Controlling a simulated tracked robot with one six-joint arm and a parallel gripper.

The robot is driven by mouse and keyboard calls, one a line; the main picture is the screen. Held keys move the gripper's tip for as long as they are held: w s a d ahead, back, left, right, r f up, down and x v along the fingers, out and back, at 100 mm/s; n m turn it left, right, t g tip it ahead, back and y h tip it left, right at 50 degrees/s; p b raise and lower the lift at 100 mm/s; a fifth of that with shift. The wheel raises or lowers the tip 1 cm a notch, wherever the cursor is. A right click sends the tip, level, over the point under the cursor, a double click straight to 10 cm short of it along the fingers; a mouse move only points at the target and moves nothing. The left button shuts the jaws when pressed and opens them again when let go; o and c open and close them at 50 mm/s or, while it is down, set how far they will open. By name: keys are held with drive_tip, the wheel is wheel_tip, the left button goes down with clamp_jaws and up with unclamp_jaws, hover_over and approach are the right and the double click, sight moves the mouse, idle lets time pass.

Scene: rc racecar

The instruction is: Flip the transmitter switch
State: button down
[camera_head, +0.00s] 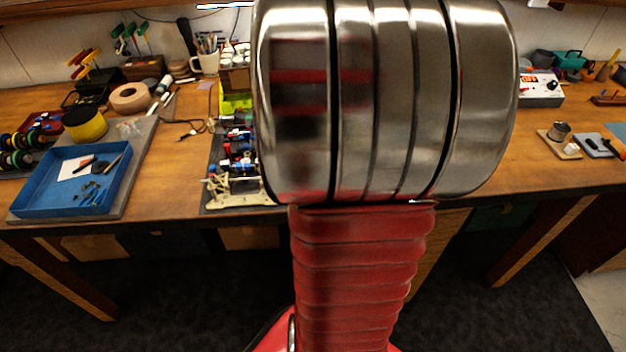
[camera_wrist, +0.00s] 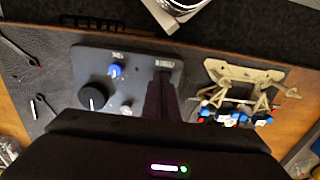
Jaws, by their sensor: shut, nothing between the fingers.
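The transmitter (camera_wrist: 137,66) is a dark grey box in the middle of the wrist view, with a blue knob (camera_wrist: 115,71), a black dial (camera_wrist: 93,97) and a small silvery part (camera_wrist: 126,107). I cannot tell whether the silvery part is the switch. Small pale labels sit near its upper edge. My gripper (camera_wrist: 163,82) is shut and empty, its dark fingers over the right part of the transmitter. They hide part of its surface, and contact cannot be told. My arm hides the transmitter in the head view.
The racecar chassis (camera_head: 238,190) stands at the bench's front edge; in the wrist view its cream part (camera_wrist: 240,75) lies right of the transmitter. A blue tray (camera_head: 38,203) is at the left. A white-fronted meter box (camera_head: 540,90) stands at the right. Tools lie left in the wrist view.

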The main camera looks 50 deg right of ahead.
drive_tip(key=shift+f, duration=0.5)
idle(0.4)
wheel_tip(320, 180, up, 7)
idle(1.2)
idle(0.5)
drive_tip(key=shift+w+a+f, duration=0.1)
drive_tip(key=shift+a+f, duration=0.6)
drive_tip(key=shift+a, duration=0.2)
drive_tip(key=w+a+r+n+t, duration=0.1)
drive_tip(key=a+n+t, duration=0.1)
drive_tip(key=a, duration=0.7)
drive_tip(key=a+r+n+t, duration=0.1)
drive_tip(key=a+n, duration=0.3)
drive_tip(key=a, duration=0.6)
drive_tip(key=w+a+r+n+t, duration=0.1)
drive_tip(key=a+r+n+t, duration=0.1)
drive_tip(key=a, duration=0.8)
drive_tip(key=shift+w+a+r+n+t, duration=0.3)
drive_tip(key=shift+r+n, duration=0.1)
drive_tip(key=shift+n, duration=0.5)
